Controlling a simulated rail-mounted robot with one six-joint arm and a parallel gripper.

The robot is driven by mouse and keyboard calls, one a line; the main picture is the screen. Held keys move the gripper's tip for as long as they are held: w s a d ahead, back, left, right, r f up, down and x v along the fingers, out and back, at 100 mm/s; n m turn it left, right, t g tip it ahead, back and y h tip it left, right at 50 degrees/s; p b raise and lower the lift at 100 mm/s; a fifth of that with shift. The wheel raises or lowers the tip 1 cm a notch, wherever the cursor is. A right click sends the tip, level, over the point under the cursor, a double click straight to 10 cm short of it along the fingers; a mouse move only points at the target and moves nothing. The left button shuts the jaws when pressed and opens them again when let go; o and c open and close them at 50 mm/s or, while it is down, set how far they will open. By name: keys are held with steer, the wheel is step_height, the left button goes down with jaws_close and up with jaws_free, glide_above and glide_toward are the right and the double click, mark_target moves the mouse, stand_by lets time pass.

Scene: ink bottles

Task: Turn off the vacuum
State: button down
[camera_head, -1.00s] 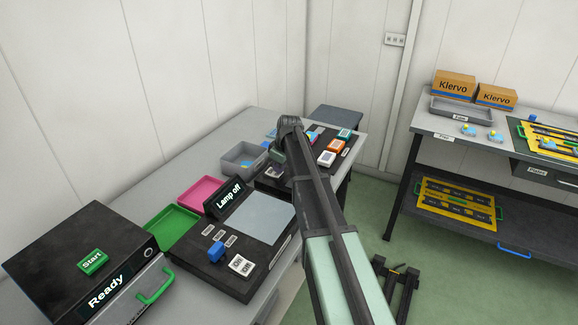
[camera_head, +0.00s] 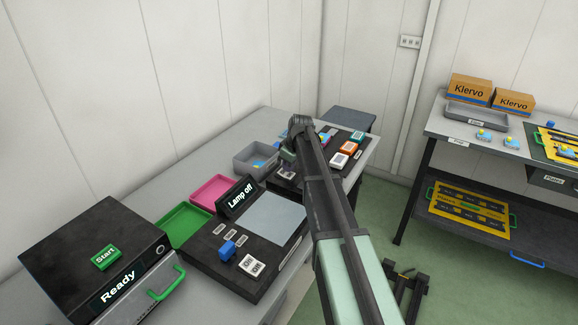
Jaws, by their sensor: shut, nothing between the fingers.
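A black panel (camera_head: 284,182) stands on the bench with coloured blocks on it: a white one (camera_head: 339,160), an orange one (camera_head: 347,147) and a green-topped one (camera_head: 357,136). My arm crosses in front of this panel and hides part of it. My gripper (camera_head: 288,160) hangs at the arm's far end, over the panel's left side. It is shut and empty; its fingertips are small and partly hidden, and I cannot tell whether they touch anything. No label reading vacuum is legible.
A nearer black panel (camera_head: 215,262) has a "Lamp off" display (camera_head: 241,197), a blue switch (camera_head: 227,250) and white buttons (camera_head: 251,265). A grey bin (camera_head: 257,157), pink tray (camera_head: 213,190), green tray (camera_head: 184,224) and black "Ready" box (camera_head: 90,250) share the bench. Another table (camera_head: 440,130) stands right.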

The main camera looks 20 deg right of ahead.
steer(key=p+v, duration=0.3)
steer(key=w+a+p+v, duration=0.1)
steer(key=p+v, duration=0.1)
steer(key=shift+s+d+r+p, duration=0.15)
steer(key=shift+r+p, duration=0.2)
steer(key=shift+r, duration=0.2)
step_height(320, 180, up, 7)
steer(key=p, duration=0.7)
glide_above(298, 178)
steer(key=shift+s+d, duration=0.15)
steer(key=shift+s, duration=0.15)
